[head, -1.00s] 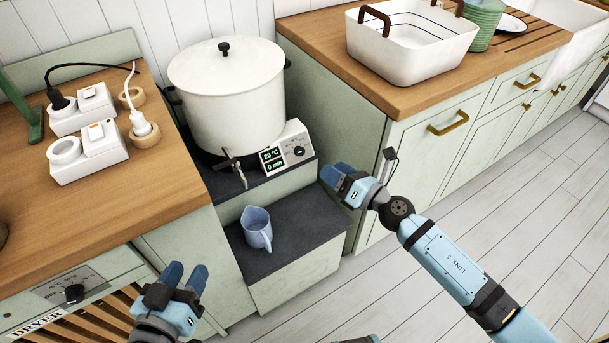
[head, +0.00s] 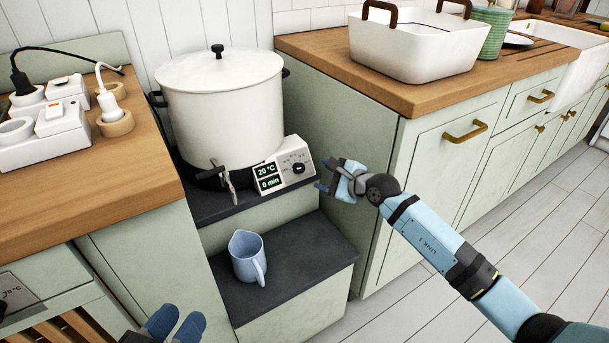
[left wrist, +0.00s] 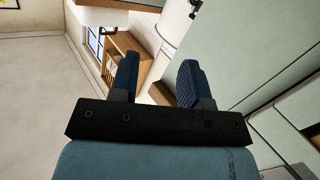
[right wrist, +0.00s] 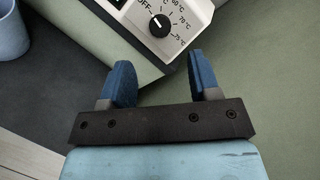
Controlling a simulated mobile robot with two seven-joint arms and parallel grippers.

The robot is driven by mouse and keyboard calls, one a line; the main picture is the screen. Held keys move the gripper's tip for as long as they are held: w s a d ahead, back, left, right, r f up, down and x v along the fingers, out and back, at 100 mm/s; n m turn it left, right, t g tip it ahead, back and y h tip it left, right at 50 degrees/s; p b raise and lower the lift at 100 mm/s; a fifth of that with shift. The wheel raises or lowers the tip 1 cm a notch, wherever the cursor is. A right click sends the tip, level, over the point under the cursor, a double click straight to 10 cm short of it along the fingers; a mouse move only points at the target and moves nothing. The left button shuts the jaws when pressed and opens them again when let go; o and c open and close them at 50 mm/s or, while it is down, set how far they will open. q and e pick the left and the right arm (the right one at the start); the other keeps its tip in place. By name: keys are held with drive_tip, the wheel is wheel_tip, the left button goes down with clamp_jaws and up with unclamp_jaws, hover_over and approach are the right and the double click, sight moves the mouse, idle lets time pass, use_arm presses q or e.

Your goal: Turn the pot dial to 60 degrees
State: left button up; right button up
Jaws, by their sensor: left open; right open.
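The white lidded pot (head: 222,110) stands on the dark shelf, with a tap at its front. Its control box (head: 285,168) shows green readouts, 20 °C and 0 min. The black dial (head: 299,168) is on the box's right side; in the right wrist view the dial (right wrist: 160,26) has its white pointer toward the OFF mark. My right gripper (head: 322,180) is open, empty and just right of the box, apart from the dial. It also shows in the right wrist view (right wrist: 160,80), fingers below the dial. My left gripper (head: 175,323) is open and empty at the bottom of the head view.
A blue jug (head: 247,257) stands on the lower dark step. The left wooden counter (head: 130,185) holds sockets and plugs. The right counter (head: 410,98) bears a white basin (head: 410,48) and green bowls (head: 493,30). A cabinet side stands close behind my right gripper.

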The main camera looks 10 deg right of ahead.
sight(301, 168)
drive_tip(key=b+x, duration=0.2)
drive_tip(key=x, duration=0.4)
drive_tip(key=shift+w+a+f, duration=0.15)
drive_tip(key=shift+w, duration=0.1)
use_arm(q)
drive_tip(key=shift+w+a+f+m+t+b, duration=0.2)
drive_tip(key=shift+w+a+m+t+b, duration=0.2)
drive_tip(key=shift+w+m, duration=0.5)
use_arm(e)
drive_tip(key=shift+w+a+f, duration=0.1)
drive_tip(key=shift+w+a, duration=0.3)
drive_tip(key=shift+w, duration=0.2)
use_arm(q)
drive_tip(key=shift+s, duration=0.15)
use_arm(e)
drive_tip(key=shift+c, duration=0.2)
